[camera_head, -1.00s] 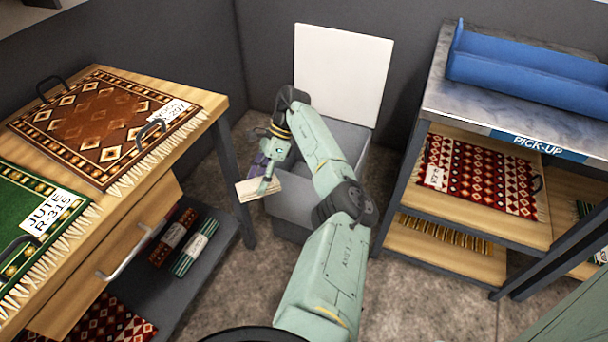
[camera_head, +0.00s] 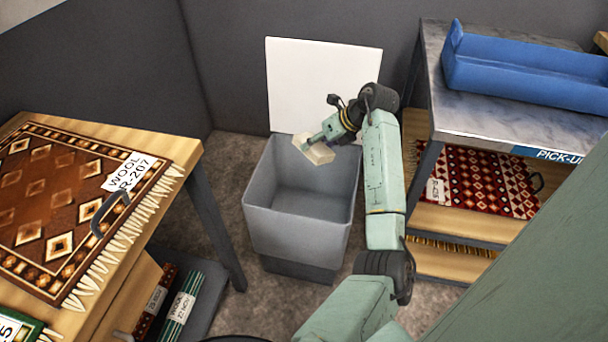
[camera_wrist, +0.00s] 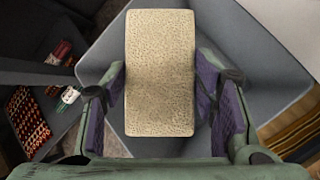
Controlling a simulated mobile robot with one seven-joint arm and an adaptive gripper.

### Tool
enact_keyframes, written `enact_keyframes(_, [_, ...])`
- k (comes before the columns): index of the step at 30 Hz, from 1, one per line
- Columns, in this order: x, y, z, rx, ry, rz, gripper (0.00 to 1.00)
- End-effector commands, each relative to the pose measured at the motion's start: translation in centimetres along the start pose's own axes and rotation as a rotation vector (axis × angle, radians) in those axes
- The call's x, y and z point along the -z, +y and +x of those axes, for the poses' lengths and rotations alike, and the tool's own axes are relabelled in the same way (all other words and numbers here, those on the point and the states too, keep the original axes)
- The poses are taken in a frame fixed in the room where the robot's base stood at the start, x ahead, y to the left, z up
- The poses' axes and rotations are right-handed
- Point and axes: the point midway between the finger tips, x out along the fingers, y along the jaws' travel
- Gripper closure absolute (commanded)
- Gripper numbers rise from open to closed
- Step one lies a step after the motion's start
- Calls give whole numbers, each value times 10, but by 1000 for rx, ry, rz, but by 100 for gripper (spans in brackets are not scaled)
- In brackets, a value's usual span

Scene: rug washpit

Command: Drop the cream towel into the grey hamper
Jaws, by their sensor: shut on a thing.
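The cream towel (camera_head: 319,152) is a small folded block held in my gripper (camera_head: 314,144) over the grey hamper (camera_head: 300,230). In the wrist view the towel (camera_wrist: 160,72) sits between the purple pads of my gripper (camera_wrist: 162,88), which is shut on its sides. The hamper is a tall open-topped bin on the floor, and its wall (camera_wrist: 262,55) shows beneath the towel in the wrist view. Its white lid (camera_head: 320,80) stands upright behind it. The visible inside of the hamper looks empty; its back right part is hidden by my arm.
A wooden table with a brown rug (camera_head: 70,205) stands at the left, with rolled rugs (camera_head: 180,305) on its lower shelf. A pick-up shelf at the right carries a blue tray (camera_head: 525,75) and a red rug (camera_head: 480,180). Dark walls close the back.

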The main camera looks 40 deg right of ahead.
Motion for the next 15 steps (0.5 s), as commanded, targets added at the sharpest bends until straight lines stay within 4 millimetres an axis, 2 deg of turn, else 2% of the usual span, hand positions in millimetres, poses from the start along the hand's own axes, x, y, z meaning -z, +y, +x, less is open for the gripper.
enact_keyframes(1, [5, -2, 8, -2, 1, 1, 69])
enact_keyframes(7, [18, -9, 28, -2, 1, -1, 69])
enact_keyframes(15, [24, -13, 37, -1, 1, -2, 69])
